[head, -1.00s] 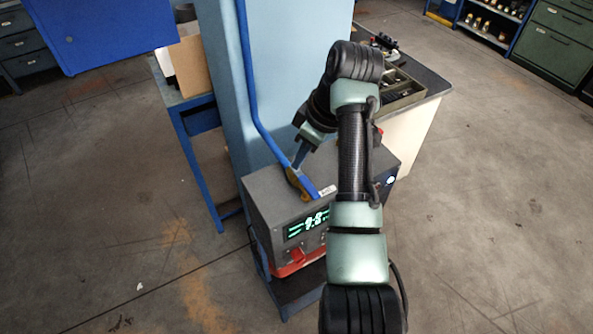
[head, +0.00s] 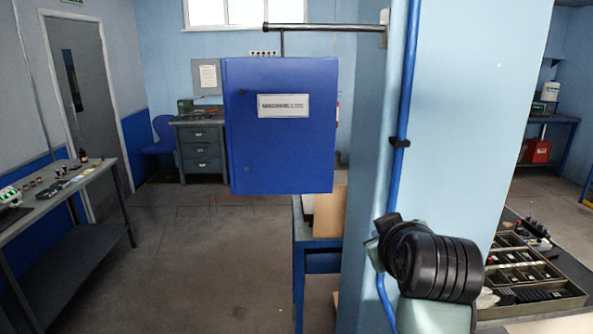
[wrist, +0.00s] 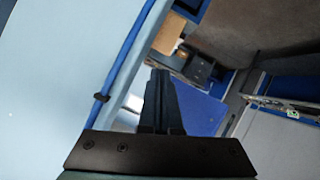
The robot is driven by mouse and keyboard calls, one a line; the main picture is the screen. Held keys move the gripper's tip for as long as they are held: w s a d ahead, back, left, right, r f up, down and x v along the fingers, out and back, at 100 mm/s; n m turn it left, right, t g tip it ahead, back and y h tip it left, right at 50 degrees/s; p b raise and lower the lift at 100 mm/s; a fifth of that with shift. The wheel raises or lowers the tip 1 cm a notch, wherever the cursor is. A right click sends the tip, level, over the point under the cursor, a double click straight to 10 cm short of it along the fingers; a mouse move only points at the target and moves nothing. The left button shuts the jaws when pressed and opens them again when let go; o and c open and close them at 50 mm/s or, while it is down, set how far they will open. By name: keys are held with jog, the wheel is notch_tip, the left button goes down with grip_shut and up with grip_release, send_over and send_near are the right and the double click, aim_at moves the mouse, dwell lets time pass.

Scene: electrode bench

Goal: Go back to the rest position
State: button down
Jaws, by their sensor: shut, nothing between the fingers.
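My gripper (wrist: 160,100) shows in the wrist view, its two dark fingers together with nothing between them. In the head view my arm's dark, ribbed joint rises at the lower right in front of the pillar (head: 470,120). The gripper itself is hidden or out of frame there.
A blue cabinet (head: 282,150) hangs from a bracket left of the pillar. A compartment tray (head: 535,295) lies on the bench at right. A bench (head: 75,180) stands at far left. The floor (head: 190,250) between is open.

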jog(key=s+a+r+m+t, duration=0.1)
jog(key=a+r+t, duration=0.2)
jog(key=r, duration=0.3)
jog(key=s+a+r+t, duration=0.2)
jog(key=a+r+t, duration=0.15)
jog(key=r, duration=0.25)
jog(key=s+a+r+m+t, duration=0.1)
jog(key=s+a+r+t, duration=0.1)
jog(key=s+r, duration=0.3)
jog(key=s+a+r+m+t+b, duration=0.1)
jog(key=s+a+r+t, duration=0.2)
jog(key=s+r, duration=0.3)
jog(key=s+a+r+m+t+y, duration=0.1)
jog(key=s+a+r+t, duration=0.2)
jog(key=s+r, duration=0.2)
jog(key=shift+s+r+b, duration=0.35)
jog(key=shift+s, duration=0.9)
